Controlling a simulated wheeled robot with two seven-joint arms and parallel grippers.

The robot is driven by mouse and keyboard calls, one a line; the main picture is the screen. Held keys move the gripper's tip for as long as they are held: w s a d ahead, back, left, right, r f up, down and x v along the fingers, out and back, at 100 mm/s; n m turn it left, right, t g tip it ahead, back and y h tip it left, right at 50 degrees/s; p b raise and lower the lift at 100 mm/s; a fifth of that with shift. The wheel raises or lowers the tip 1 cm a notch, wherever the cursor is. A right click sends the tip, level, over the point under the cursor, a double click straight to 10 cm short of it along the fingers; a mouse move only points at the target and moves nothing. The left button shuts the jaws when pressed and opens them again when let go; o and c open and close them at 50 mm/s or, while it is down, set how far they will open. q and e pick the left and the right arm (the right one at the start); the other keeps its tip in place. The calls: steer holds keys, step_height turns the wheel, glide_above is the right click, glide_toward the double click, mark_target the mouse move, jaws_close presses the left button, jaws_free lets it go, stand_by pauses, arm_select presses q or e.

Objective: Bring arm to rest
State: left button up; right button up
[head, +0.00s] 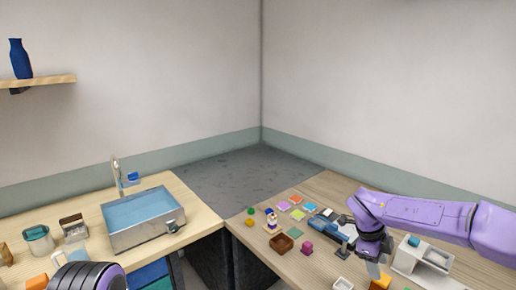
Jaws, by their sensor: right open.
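My right arm (430,215) is purple and reaches in from the right over the right-hand counter. My right gripper (374,268) points down near the front of that counter, open, beside an orange block (381,282). I see nothing between its fingers, though they are small and partly hidden by the wrist. Of my left arm, only a purple and dark rounded part (88,276) shows at the bottom left; its gripper is out of the picture.
The right counter (290,265) holds a brown box (281,244), a magenta block (307,248), a small figurine (271,220), coloured tiles (296,200) and a white device (423,260).

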steer(key=s+d+f+n+t+h, duration=0.1)
steer(key=s+f+n+t+h, duration=0.15)
steer(key=s+f+n, duration=0.5)
steer(key=s+f+n+t+h, duration=0.25)
steer(key=s+f, duration=0.25)
steer(key=f, duration=0.6)
steer(key=s+a+f+n+g+y+b, duration=0.1)
steer(key=s+a+f+n+y, duration=0.3)
steer(key=s, duration=0.9)
steer(key=s+d+f+n+y, duration=0.15)
steer(key=s+f+n, duration=0.45)
steer(key=s, duration=0.6)
arm_select(q)
step_height(320, 180, down, 14)
steer(key=b, duration=1.3)
steer(key=shift+s+r, duration=0.15)
steer(key=shift+s, duration=0.05)
arm_select(e)
step_height(320, 180, down, 12)
steer(key=shift+w+a+f, duration=0.15)
steer(key=shift+w+a, duration=0.1)
steer(key=shift+w, duration=0.1)
